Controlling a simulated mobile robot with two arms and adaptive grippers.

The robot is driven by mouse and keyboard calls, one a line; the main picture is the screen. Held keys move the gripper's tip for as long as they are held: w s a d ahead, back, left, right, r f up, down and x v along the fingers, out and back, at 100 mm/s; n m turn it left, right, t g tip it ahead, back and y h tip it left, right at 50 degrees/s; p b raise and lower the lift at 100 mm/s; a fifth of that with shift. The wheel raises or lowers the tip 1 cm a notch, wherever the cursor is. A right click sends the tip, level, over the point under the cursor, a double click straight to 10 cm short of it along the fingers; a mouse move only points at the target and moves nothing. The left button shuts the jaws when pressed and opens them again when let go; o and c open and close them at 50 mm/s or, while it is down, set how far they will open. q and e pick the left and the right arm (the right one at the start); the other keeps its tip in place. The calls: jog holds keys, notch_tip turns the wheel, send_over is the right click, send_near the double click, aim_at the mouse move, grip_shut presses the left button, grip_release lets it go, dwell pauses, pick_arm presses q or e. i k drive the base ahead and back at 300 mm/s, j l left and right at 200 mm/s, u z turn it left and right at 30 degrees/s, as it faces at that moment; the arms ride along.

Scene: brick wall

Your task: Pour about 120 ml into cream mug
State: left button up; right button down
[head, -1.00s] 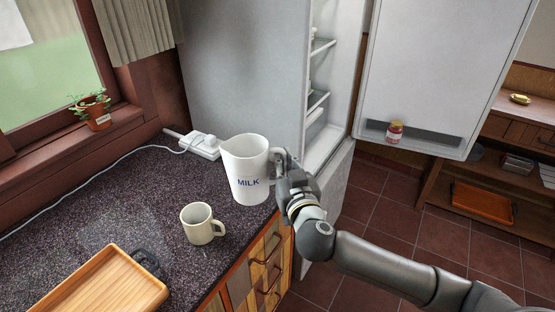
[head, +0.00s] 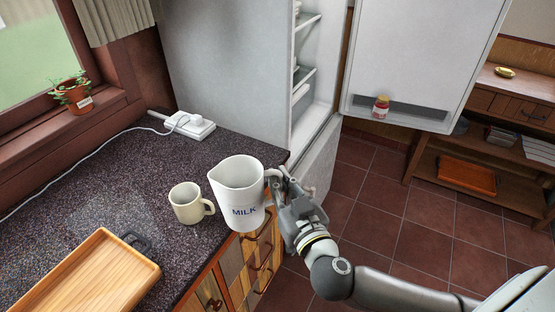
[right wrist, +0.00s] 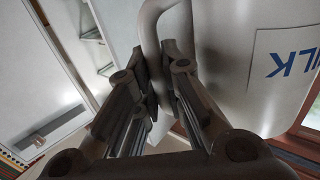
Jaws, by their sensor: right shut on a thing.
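The cream mug (head: 186,205) stands upright on the dark speckled counter in the head view, its handle to the right. A white pitcher marked MILK (head: 238,197) is just right of the mug, near the counter's front edge, roughly upright with its spout towards the mug. My right gripper (head: 279,185) is shut on the pitcher's handle from the right. In the right wrist view the fingers (right wrist: 160,85) close around the white handle, and the pitcher body (right wrist: 240,70) fills the right side. The milk level inside is not visible. My left gripper is not in view.
A wooden tray (head: 66,300) lies at the front left of the counter (head: 110,185). A white power strip (head: 190,127) with a cable lies at the back. The open fridge (head: 235,75) stands behind, its door (head: 415,55) holding a red jar (head: 381,106).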

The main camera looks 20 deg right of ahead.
aim_at(186, 201)
jog(key=i+l, duration=0.1)
jog(key=l, duration=0.35)
jog(key=i+l+u, duration=0.1)
jog(key=l, duration=0.35)
jog(key=i+l, duration=0.1)
jog(key=l, duration=0.4)
jog(key=i+l+u, duration=0.1)
jog(key=l, duration=0.35)
